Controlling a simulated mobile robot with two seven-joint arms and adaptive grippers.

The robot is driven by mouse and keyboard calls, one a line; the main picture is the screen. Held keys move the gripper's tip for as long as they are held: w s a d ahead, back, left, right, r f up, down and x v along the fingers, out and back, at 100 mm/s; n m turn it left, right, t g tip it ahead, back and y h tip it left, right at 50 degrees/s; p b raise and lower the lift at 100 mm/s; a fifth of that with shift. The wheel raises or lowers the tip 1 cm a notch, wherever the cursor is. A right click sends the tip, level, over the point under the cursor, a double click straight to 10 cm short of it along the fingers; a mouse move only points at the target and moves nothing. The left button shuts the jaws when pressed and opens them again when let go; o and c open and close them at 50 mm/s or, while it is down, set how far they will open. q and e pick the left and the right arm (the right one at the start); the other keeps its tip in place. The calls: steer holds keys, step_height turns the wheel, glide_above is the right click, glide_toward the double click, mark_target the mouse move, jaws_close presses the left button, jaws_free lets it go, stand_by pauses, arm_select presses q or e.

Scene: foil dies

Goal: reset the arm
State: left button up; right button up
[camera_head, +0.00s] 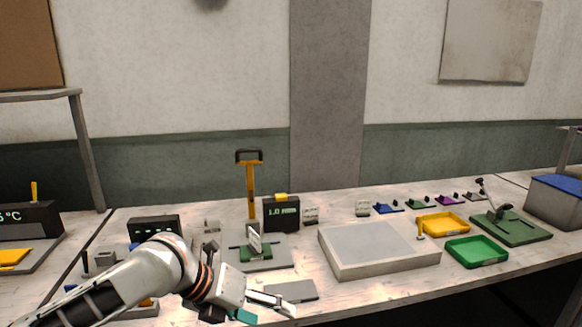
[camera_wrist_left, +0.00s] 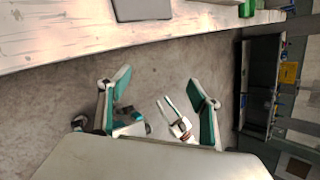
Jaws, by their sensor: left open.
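My left arm comes in from the lower left of the head view, low over the front edge of the workbench. Its gripper (camera_head: 268,307) is beside a flat grey plate (camera_head: 291,291) and points to the right. In the left wrist view the two teal-lined fingers of the gripper (camera_wrist_left: 160,82) stand wide apart, with nothing between them. Bare floor lies beyond the fingers, and the bench edge (camera_wrist_left: 60,52) runs across the top. My right gripper is not seen in the head view.
On the workbench (camera_head: 350,293) stand a grey fixture with a green block (camera_head: 256,254), a display box (camera_head: 281,214), and a large pale slab (camera_head: 378,262). A yellow tray (camera_head: 443,223), a green tray (camera_head: 477,252) and a green-based press (camera_head: 511,229) are at right.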

arm_select(q)
step_height(320, 180, down, 15)
steer(key=s+n+t, duration=0.2)
steer(key=n+t, duration=0.3)
steer(key=n, duration=1.5)
steer(key=s+a+f+n+t+y, duration=0.2)
steer(key=s+a+f+n+y, duration=0.2)
steer(key=s+a+f+n, duration=0.9)
step_height(320, 180, down, 2)
steer(key=shift+s+a+f+y, duration=0.25)
steer(key=shift+s+a+y, duration=0.15)
steer(key=shift+s+a, duration=0.75)
steer(key=shift+d, duration=0.1)
